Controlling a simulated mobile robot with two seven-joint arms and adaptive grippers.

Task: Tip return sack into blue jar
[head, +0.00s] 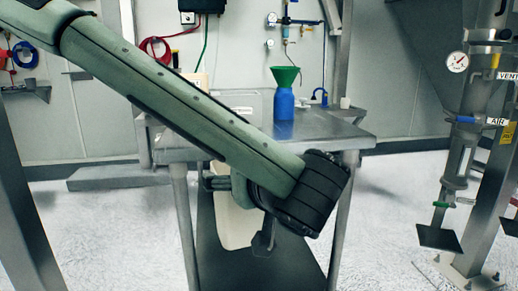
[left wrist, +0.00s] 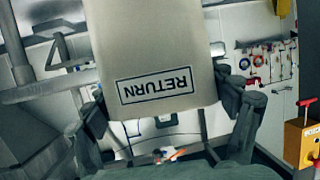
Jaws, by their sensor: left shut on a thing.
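The return sack (left wrist: 150,55) is off-white with a boxed RETURN label that reads upside down in the left wrist view. My left gripper (left wrist: 168,105) is shut on it, with one finger at each side. In the head view the sack (head: 234,218) hangs in front of the steel table, partly hidden behind my left arm and gripper (head: 262,228). The blue jar (head: 284,107) stands upright on the table with a green funnel (head: 285,76) in its mouth. The sack is apart from the jar, lower and nearer to me. My right gripper is not in view.
The steel table (head: 335,132) has bare top around the jar, and a small tap-like fitting (head: 320,97) stands to the jar's right. A sifter frame with pipes and a gauge (head: 457,62) stands at the right. A yellow box (left wrist: 302,140) shows in the left wrist view.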

